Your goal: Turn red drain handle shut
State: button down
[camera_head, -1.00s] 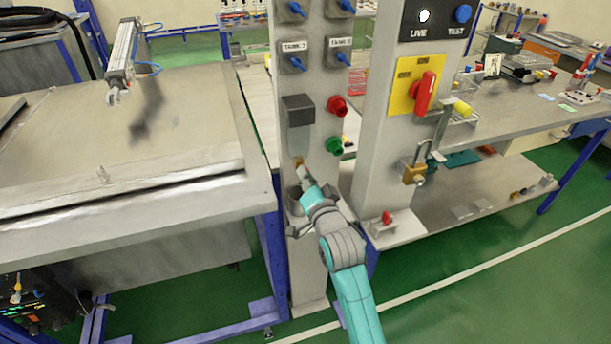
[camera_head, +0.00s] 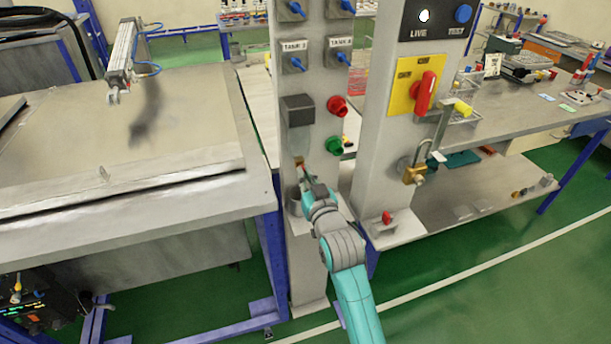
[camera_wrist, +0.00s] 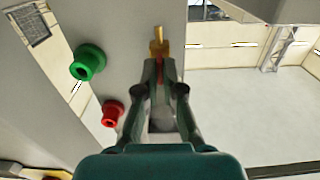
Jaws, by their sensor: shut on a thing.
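The red drain handle (camera_wrist: 160,74) shows as a thin red strip between my fingertips in the wrist view, just by the brass drain valve (camera_wrist: 159,44). Most of the handle is hidden by the fingers. The brass valve also shows in the head view (camera_head: 299,161), low on the left grey post, under a grey box. My gripper (camera_wrist: 161,72) is shut on the red handle. In the head view my gripper (camera_head: 306,182) is at the post, just below the valve, and its fingertips are hard to make out.
A red button (camera_head: 337,106) and a green button (camera_head: 333,146) stick out right of the valve. A cup (camera_head: 295,203) sits below it. The right post (camera_head: 380,170) carries a red rotary switch (camera_head: 425,92) and a padlock (camera_head: 414,175). A steel tank (camera_head: 200,125) stands left.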

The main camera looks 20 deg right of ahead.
jog(key=shift+n, duration=4.6)
jog(key=c, duration=1.3)
grip_release()
jog(key=shift+s, duration=0.1)
jog(key=s, duration=1.2)
jog(key=shift+f, duration=0.1)
